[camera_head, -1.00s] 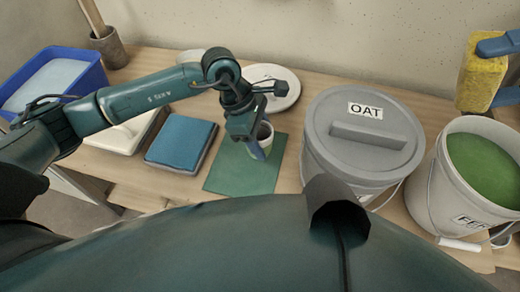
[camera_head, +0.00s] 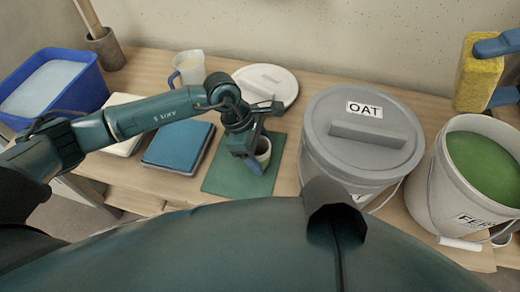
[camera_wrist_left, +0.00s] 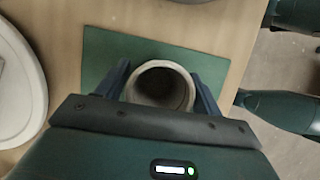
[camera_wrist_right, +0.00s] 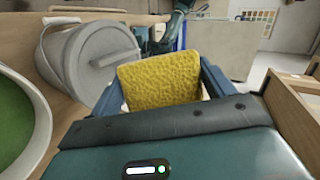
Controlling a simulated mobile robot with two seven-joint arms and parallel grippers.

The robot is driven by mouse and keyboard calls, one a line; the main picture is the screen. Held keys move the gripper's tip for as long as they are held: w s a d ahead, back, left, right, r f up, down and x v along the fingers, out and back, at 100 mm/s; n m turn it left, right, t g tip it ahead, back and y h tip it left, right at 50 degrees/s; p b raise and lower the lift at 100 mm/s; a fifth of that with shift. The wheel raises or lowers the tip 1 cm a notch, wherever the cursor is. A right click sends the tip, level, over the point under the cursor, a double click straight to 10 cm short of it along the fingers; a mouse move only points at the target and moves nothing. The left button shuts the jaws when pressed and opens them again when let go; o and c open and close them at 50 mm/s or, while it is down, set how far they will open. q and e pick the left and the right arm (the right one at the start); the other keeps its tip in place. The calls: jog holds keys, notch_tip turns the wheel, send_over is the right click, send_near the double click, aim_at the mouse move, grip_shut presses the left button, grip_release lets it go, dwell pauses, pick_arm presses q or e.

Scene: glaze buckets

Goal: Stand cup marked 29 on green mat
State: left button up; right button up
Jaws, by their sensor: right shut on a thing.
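A pale cup (camera_head: 264,150) is upright over the green mat (camera_head: 222,180) and appears to stand on it. It also shows from above in the left wrist view (camera_wrist_left: 161,68), with a dark inside. No number is visible on it. My left gripper (camera_head: 258,157) is open around the cup, one blue finger on each side, close to its wall. My right gripper (camera_wrist_right: 160,85) is shut on a yellow sponge (camera_wrist_right: 160,75), held up at the far right of the head view.
A lidded grey bucket marked OAT (camera_head: 362,150) stands right of the mat, with an open bucket of green glaze (camera_head: 445,190) beyond it. A blue pad (camera_head: 178,147) lies left, a round white lid (camera_head: 283,82) and a jug (camera_head: 190,67) behind. A blue tub (camera_head: 75,102) is far left.

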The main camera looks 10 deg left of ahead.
pick_arm(q)
jog(key=shift+o, duration=0.9)
jog(key=shift+r, duration=0.2)
pick_arm(e)
jog(key=shift+r, duration=0.2)
pick_arm(q)
jog(key=v, duration=1.2)
jog(key=shift+p, duration=0.35)
pick_arm(e)
jog(key=shift+r, duration=0.15)
jog(key=shift+s, duration=0.1)
